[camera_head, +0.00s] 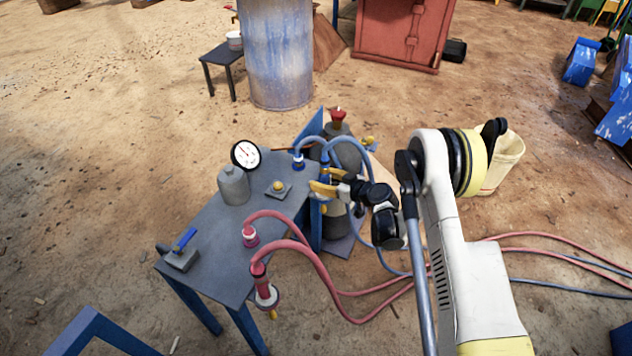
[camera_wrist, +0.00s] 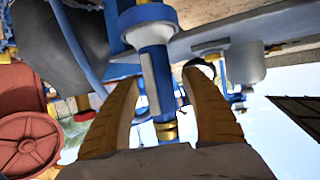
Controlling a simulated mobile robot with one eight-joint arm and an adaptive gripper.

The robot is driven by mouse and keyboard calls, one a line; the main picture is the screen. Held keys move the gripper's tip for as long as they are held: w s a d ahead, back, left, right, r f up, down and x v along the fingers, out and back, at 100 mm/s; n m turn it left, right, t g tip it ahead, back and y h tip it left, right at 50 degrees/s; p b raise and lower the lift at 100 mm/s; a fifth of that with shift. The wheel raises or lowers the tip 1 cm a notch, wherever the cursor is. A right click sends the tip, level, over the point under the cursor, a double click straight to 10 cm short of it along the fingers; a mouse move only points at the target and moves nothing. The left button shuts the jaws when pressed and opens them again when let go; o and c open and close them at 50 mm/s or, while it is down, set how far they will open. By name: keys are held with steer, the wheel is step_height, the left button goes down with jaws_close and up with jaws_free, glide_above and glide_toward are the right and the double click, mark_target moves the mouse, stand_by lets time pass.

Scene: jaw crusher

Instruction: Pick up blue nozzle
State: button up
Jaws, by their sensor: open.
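The blue nozzle (camera_wrist: 157,70) shows large in the wrist view, between my two fingers, with a pale flange near the top and a brass band at its lower end. In the head view the blue nozzle (camera_head: 325,169) hangs at the right edge of the grey table (camera_head: 215,258), on a blue hose (camera_head: 350,150). My gripper (camera_head: 322,189) is at the nozzle, its yellow fingers open on either side. In the wrist view a gap shows between the nozzle and each finger (camera_wrist: 160,110). I cannot tell its exact depth between them.
A red nozzle (camera_head: 264,287) on a pink hose hangs at the table's front right corner. A gauge (camera_head: 246,155), a grey bottle (camera_head: 233,186), a yellow-button box (camera_head: 278,189) and a blue-lever box (camera_head: 180,252) are on the table. A dark cylinder (camera_head: 337,222) stands beside it.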

steer(key=shift+s+d+r, duration=0.15)
steer(key=shift+d, duration=0.05)
steer(key=shift+c, duration=0.4)
jaws_close()
step_height(320, 180, up, 20)
steer(key=p, duration=0.7)
steer(key=shift+p, duration=0.3)
step_height(320, 180, up, 12)
steer(key=p, duration=0.6)
steer(key=shift+f, duration=0.2)
